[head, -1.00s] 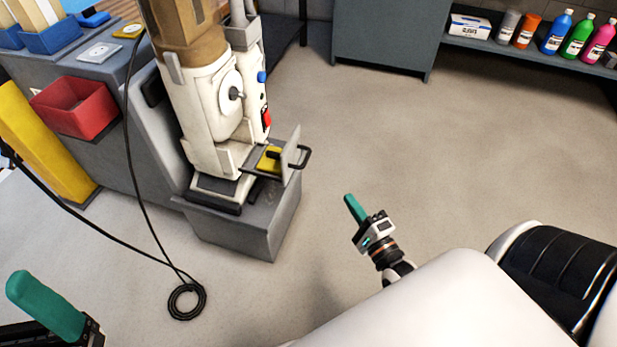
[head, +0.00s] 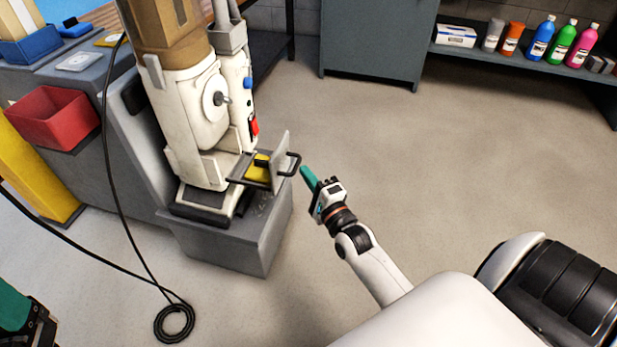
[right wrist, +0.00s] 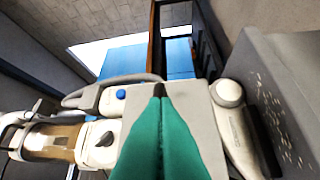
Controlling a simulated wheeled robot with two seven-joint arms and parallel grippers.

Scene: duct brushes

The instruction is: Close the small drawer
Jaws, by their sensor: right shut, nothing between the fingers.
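The small drawer (head: 279,156) sticks out to the right from the foot of the white and tan machine. It has a pale upright front panel, a black handle (head: 291,163) and something yellow inside. My right gripper (head: 305,172), with green fingers, is shut and empty just right of the handle; whether it touches the handle is unclear. In the right wrist view the closed fingers (right wrist: 161,105) point at a pale flat surface, seemingly the drawer front. My left gripper (head: 14,308) is cut off at the lower left, its jaws unclear.
The machine (head: 190,95) stands on a grey base (head: 235,240) beside a grey cabinet with a red bin (head: 55,118). A black cable (head: 175,322) lies coiled on the floor. Bottles stand on a shelf (head: 520,62) at the back right. The floor right of my right gripper is clear.

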